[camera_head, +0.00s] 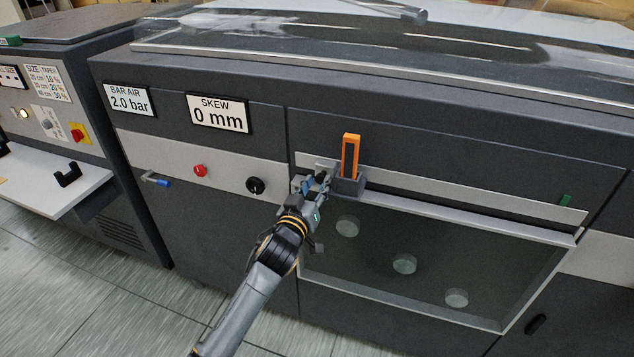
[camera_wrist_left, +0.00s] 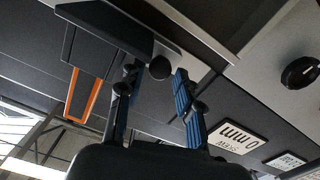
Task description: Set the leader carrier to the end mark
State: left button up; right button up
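The leader carrier (camera_head: 347,184) is a dark grey block with an upright orange-framed piece, near the left end of a light rail on the machine front. A green mark (camera_head: 565,199) stands near the rail's right end, far from the carrier. My left gripper (camera_head: 322,180) is at the carrier's left side. In the left wrist view, its two blue-padded fingers (camera_wrist_left: 158,85) are apart, with a dark round knob (camera_wrist_left: 160,68) between or just beyond their tips. Contact with the knob cannot be told. The carrier's orange frame (camera_wrist_left: 95,103) shows left of the fingers. My right gripper is not in view.
The rail (camera_head: 470,196) runs clear from carrier to green mark. Below it is a glass window (camera_head: 430,235) with round discs behind. A black knob (camera_head: 255,185), a red button (camera_head: 200,170) and a blue-tipped lever (camera_head: 163,183) sit to the left.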

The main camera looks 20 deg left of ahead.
pick_arm(q)
jog(key=shift+w, duration=0.3)
grip_shut()
